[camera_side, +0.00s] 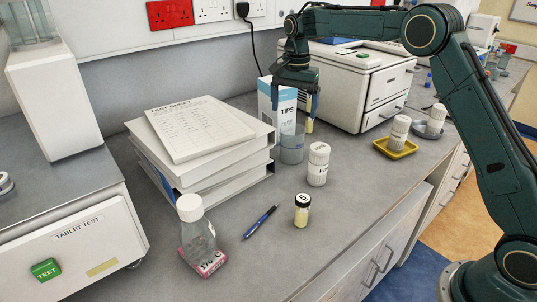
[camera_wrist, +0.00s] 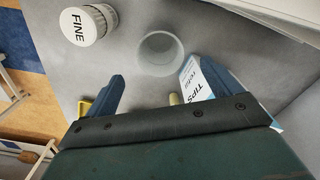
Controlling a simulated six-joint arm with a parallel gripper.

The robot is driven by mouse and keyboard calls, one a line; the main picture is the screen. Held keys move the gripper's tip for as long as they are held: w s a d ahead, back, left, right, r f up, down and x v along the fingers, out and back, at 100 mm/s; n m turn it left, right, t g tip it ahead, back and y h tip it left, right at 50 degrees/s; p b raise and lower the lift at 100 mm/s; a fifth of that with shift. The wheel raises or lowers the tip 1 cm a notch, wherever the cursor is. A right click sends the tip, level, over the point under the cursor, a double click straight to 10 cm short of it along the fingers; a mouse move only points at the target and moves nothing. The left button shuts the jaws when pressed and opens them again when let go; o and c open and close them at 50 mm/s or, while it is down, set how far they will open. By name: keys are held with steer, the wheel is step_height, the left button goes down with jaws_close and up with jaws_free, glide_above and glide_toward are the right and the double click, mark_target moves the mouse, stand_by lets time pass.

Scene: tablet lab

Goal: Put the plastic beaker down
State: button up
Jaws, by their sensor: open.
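The plastic beaker (camera_side: 292,148) is clear and bluish and stands upright on the grey bench, in front of the TIPS box. In the wrist view I look down into its round mouth (camera_wrist: 160,54); it lies beyond my fingertips, towards the top of the picture. My gripper (camera_side: 296,108) is open above the beaker, with its fingers spread and pointing down. In the wrist view the blue fingers (camera_wrist: 150,82) are wide apart and the beaker is not between them.
A white tub marked FINE (camera_side: 318,168) stands close right of the beaker. White binders (camera_side: 225,165) lie left and the TIPS box (camera_side: 283,105) stands behind. A small vial (camera_side: 302,212), a pen (camera_side: 260,222) and a bottle (camera_side: 196,240) are in front. A yellow tray (camera_side: 396,151) is farther right.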

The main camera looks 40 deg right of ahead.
steer(key=shift+r, duration=0.3)
stand_by(0.5)
steer(key=s+a+r+n+t, duration=0.1)
steer(key=s+r+n, duration=0.2)
steer(key=s+r, duration=0.45)
steer(key=s+a+r+n+t, duration=0.2)
steer(key=s+r+n, duration=0.15)
steer(key=s, duration=0.65)
steer(key=s+f+n+t, duration=0.1)
steer(key=s+f+n, duration=0.1)
steer(key=s, duration=0.8)
steer(key=s+a+f+n+t, duration=0.1)
steer(key=s+f+n, duration=0.2)
steer(key=s, duration=0.8)
steer(key=shift+s+a+n+t, duration=0.2)
steer(key=shift+s+n+t, duration=0.1)
steer(key=shift+n, duration=0.35)
steer(key=shift+f, duration=0.1)
